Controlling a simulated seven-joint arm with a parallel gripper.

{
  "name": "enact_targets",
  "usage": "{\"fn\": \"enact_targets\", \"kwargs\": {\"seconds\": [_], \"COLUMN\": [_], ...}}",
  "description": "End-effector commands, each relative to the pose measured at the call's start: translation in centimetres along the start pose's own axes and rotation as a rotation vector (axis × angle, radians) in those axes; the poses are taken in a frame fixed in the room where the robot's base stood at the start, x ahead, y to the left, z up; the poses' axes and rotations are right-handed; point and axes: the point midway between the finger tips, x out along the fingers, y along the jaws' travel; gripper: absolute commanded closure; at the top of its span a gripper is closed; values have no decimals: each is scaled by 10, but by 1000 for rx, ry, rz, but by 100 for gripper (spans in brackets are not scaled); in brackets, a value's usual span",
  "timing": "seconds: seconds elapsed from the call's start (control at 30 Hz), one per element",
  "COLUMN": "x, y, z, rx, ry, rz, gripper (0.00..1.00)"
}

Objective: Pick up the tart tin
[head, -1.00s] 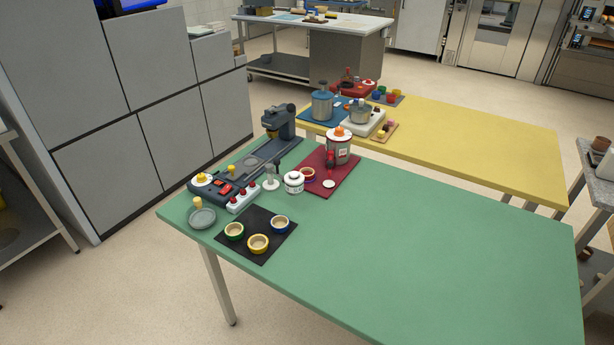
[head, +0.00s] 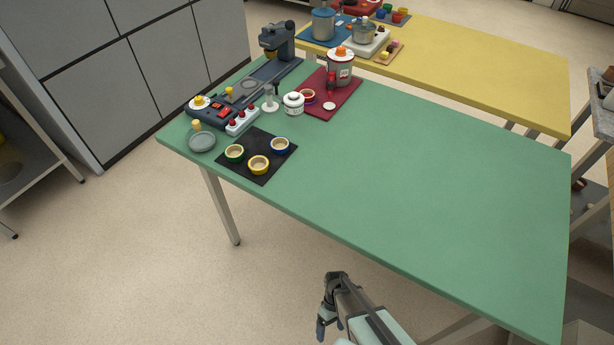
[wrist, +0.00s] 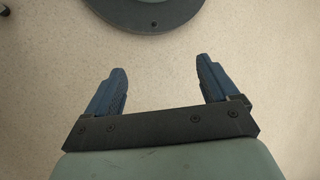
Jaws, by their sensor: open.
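I cannot tell for sure which of these is the tart tin. My gripper (head: 327,304) is low in front of the table, well apart from them. In the wrist view my gripper (wrist: 160,80) is open and empty above the floor.
Behind the mat stand a dark machine (head: 279,45), a red-buttoned panel (head: 222,110), a white lidded jar (head: 293,104) and a red mat (head: 322,108) with a canister (head: 340,68). The green table's right side (head: 450,190) is clear. A yellow table (head: 490,75) stands behind.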

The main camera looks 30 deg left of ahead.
Motion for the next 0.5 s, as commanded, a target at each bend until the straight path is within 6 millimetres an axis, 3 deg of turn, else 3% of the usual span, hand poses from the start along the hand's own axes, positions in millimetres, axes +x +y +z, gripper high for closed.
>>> {"fn": "enact_targets", "kwargs": {"seconds": [0.03,0.2,0.5], "x": [-5,-44,-135], "y": [-4,-23,-75], "z": [-25,-109,-240], "rx": [-40,-144,-260], "ry": [17,120,337], "rz": [23,105,223], "gripper": [13,13,13]}}
